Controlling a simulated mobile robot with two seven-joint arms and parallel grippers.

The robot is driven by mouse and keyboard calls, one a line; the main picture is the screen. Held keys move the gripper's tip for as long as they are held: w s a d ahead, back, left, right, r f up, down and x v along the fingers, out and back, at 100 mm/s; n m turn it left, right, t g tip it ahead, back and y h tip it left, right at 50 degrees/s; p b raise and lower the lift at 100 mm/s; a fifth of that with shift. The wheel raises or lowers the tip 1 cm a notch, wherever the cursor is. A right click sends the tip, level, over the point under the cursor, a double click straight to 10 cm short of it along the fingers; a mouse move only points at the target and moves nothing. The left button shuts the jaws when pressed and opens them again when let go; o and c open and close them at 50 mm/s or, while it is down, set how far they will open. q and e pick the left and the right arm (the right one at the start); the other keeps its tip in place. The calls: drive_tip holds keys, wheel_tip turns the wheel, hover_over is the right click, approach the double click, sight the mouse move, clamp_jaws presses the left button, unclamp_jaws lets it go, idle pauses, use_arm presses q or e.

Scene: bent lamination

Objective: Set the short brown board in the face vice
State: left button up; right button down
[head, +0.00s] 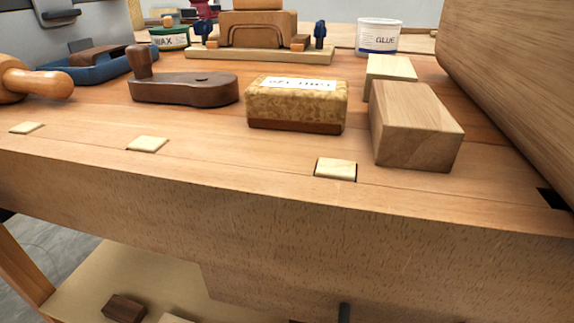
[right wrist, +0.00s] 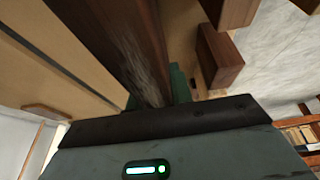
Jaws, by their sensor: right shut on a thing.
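In the right wrist view my right gripper (right wrist: 155,95) is shut on a dark brown board (right wrist: 125,45), which runs from the green fingers up to the top left edge. Its far end is out of the picture, so I cannot tell its full length. Neither gripper shows in the head view. I cannot make out the face vice for certain in either view.
On the bench (head: 190,195) stand a pale wood block (head: 415,125), a cork-like block (head: 297,103), a dark wooden tool (head: 185,88) and a glue tub (head: 378,37). A large wooden piece (head: 515,65) fills the upper right. A brown offcut (head: 125,307) lies below.

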drive_tip(key=s+d, duration=0.2)
drive_tip(key=d, duration=0.7)
drive_tip(key=w+a+b, duration=0.1)
drive_tip(key=w+a, duration=0.1)
drive_tip(key=a, duration=0.8)
drive_tip(key=w+a+b, duration=0.1)
drive_tip(key=w+a, duration=0.2)
drive_tip(key=a, duration=0.7)
drive_tip(key=s+d+b, duration=0.1)
drive_tip(key=s+d, duration=0.3)
drive_tip(key=d, duration=1.2)
drive_tip(key=s+d+f+b, duration=0.1)
drive_tip(key=s+d, duration=0.3)
drive_tip(key=d, duration=1.1)
drive_tip(key=shift+d, duration=0.4)
